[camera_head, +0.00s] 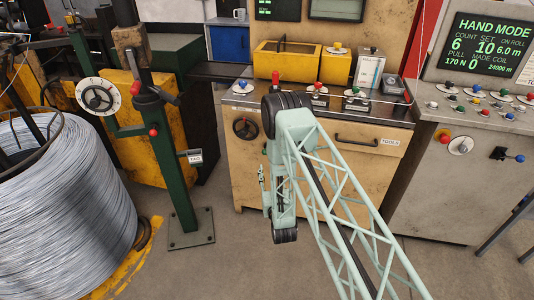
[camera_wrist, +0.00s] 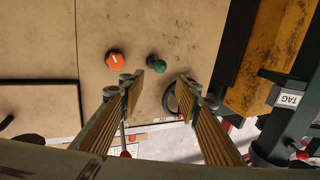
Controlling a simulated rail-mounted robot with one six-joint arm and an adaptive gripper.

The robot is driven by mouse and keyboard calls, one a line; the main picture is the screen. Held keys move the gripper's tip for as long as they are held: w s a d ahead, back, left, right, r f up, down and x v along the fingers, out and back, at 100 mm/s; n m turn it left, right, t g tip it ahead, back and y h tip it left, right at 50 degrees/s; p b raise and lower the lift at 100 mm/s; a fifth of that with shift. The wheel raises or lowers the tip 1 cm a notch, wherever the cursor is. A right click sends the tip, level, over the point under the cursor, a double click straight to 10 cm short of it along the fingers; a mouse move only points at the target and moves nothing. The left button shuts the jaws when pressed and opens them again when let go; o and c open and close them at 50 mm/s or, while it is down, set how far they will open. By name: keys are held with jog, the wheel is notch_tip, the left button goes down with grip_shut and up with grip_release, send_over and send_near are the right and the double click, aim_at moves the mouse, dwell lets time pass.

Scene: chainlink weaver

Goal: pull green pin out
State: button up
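The green pin (camera_wrist: 157,63) shows in the wrist view as a green round-headed knob on the tan cabinet front. It lies beyond and roughly between my fingertips, and no finger touches it. My gripper (camera_wrist: 168,80) is open, with its two ribbed tan fingers spread apart and nothing between them. In the head view, my arm hangs in front of the tan cabinet (camera_head: 336,193). There I cannot make out the green pin or my fingertips clearly; the arm covers part of the cabinet front.
An orange-red knob (camera_wrist: 115,58) sits close beside the green pin. A black handwheel (camera_head: 246,128) is on the same cabinet front, near one finger in the wrist view (camera_wrist: 170,98). A green post (camera_head: 175,160) and a wire coil (camera_head: 65,210) stand at the left.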

jog(key=shift+w, duration=0.2)
jog(key=shift+b+x, duration=1.55)
jog(key=shift+x, duration=5.2)
